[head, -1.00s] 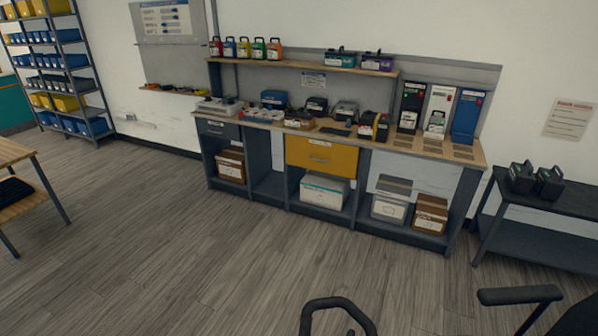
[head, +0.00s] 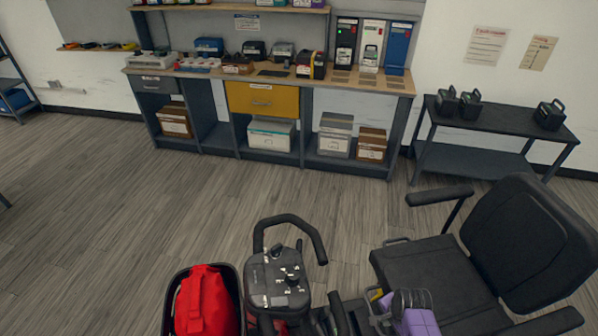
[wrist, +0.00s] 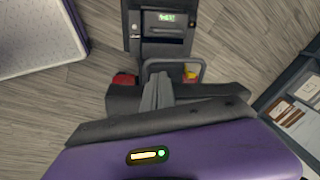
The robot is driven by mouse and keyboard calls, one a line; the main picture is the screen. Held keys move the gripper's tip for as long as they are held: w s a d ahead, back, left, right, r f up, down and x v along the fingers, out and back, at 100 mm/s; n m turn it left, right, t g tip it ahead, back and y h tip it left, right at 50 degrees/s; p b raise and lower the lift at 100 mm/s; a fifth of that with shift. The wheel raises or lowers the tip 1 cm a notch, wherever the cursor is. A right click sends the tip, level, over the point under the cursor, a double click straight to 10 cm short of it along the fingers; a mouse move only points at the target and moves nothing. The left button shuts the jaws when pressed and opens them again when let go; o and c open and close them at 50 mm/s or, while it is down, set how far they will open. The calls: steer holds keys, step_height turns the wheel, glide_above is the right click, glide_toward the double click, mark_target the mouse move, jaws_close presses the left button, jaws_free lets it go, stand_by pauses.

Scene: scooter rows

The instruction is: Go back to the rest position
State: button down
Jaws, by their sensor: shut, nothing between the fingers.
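My gripper (wrist: 157,92) shows in the wrist view as grey fingers closed together, with nothing held between them. Its purple body with a small lit indicator fills the bottom of that view. Beyond the fingertips is a dark device with a green display (wrist: 166,18) and a grey loop handle; whether the fingers touch it I cannot tell. In the head view, a purple and grey part of my arm shows at the bottom edge, in front of the scooter seat (head: 435,282). The fingers cannot be made out there.
The scooter's tiller (head: 278,280) and a basket holding a red bag (head: 203,302) are close in front. A workbench (head: 390,84) stands along the wall, with a dark side table (head: 475,162) to its right. Open floor (head: 110,210) lies to the left.

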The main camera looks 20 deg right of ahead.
steer(key=w+a+r+n+t+h+b, duration=0.1)
steer(key=w+a+r+n+t+h, duration=0.2)
steer(key=r, duration=0.4)
steer(key=a+r+n+t+b, duration=0.1)
steer(key=a+r+n+t, duration=0.1)
steer(key=r+n+t, duration=0.4)
steer(key=s+a+r+n+t+y+b, duration=0.1)
steer(key=s+a+r+n+t, duration=0.1)
steer(key=s+a+r, duration=0.35)
steer(key=s+a+r+n+t+b, duration=0.1)
steer(key=s+a+r+n, duration=0.15)
steer(key=s+r, duration=0.55)
steer(key=s+a+r+n+t+y+b, duration=0.1)
steer(key=s+a+r+n+t, duration=0.3)
steer(key=r, duration=0.6)
steer(key=s+a+g+y+b, duration=0.1)
steer(key=s+a+g+y, duration=0.1)
steer(key=s+a+g, duration=0.1)
steer(key=shift+s+a+f, duration=0.4)
steer(key=shift+s+a, duration=0.05)
steer(key=shift+s, duration=0.6)
